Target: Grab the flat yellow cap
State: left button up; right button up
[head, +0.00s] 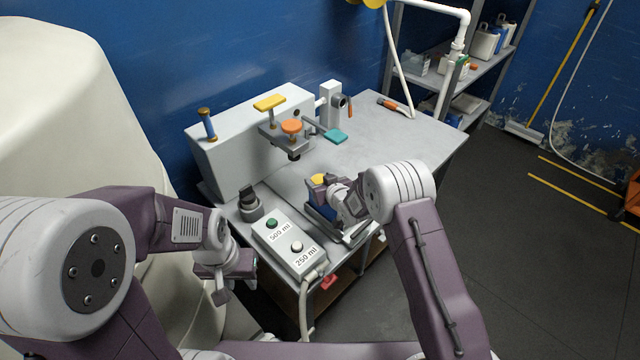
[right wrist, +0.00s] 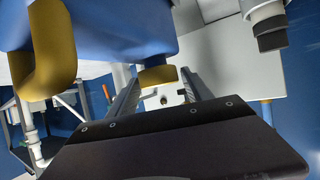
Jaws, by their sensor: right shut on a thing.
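The flat yellow cap (head: 318,179) shows at the bench's front part, above a blue container (head: 322,212) that my right arm partly hides. My right gripper (head: 328,190) is at the cap. In the right wrist view the cap (right wrist: 157,75) sits between the two fingertips (right wrist: 158,78), and the gripper is shut on it. The blue container (right wrist: 120,30) fills the top of that view, close to the cap. My left gripper (head: 232,282) hangs left of the bench's front edge, away from the cap; its finger gap is unclear.
A control box (head: 288,242) with 500 ml and 250 ml buttons lies left of the right gripper. A grey machine (head: 240,145) with a yellow-topped handle (head: 270,102) and an orange knob (head: 291,126) stands behind. The bench top (head: 390,140) is mostly clear at the right.

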jog(key=r, duration=0.3)
jog(key=shift+w+d+r, duration=0.1)
jog(key=shift+w+d, duration=0.15)
jog(key=shift+w, duration=0.1)
jog(key=w+d+r+p, duration=0.2)
jog(key=w+d+r, duration=0.4)
jog(key=w, duration=0.2)
jog(key=shift+w+d+r, duration=0.15)
jog(key=shift+w+r, duration=0.05)
jog(key=shift+w, duration=0.2)
